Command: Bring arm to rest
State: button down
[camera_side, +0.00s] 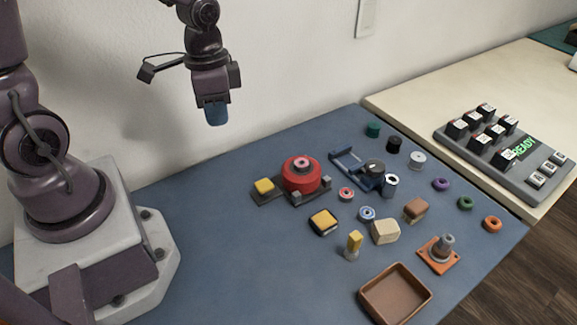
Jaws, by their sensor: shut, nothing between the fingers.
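My gripper (216,113) hangs from my arm at the upper middle left, in front of the white wall. It points down and is well above the blue table. Its blue fingertips are together with nothing between them. It touches no object. The nearest object below and to its right is the dark plate with a red round part (301,180) and a yellow block (264,187).
A cream table (440,85) holds a key panel (480,160) reading READY.

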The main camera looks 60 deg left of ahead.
jog(key=s+d+r+n+t, duration=0.2)
jog(key=s+r, duration=0.1)
jog(key=r, duration=0.4)
jog(key=s+d+r+n+t, duration=0.1)
jog(key=s+r+t, duration=0.2)
jog(key=r, duration=0.5)
jog(key=shift+s+d+r+n+t, duration=0.15)
jog(key=shift+s+d+n+t, duration=0.15)
jog(key=shift+s+d+n, duration=0.1)
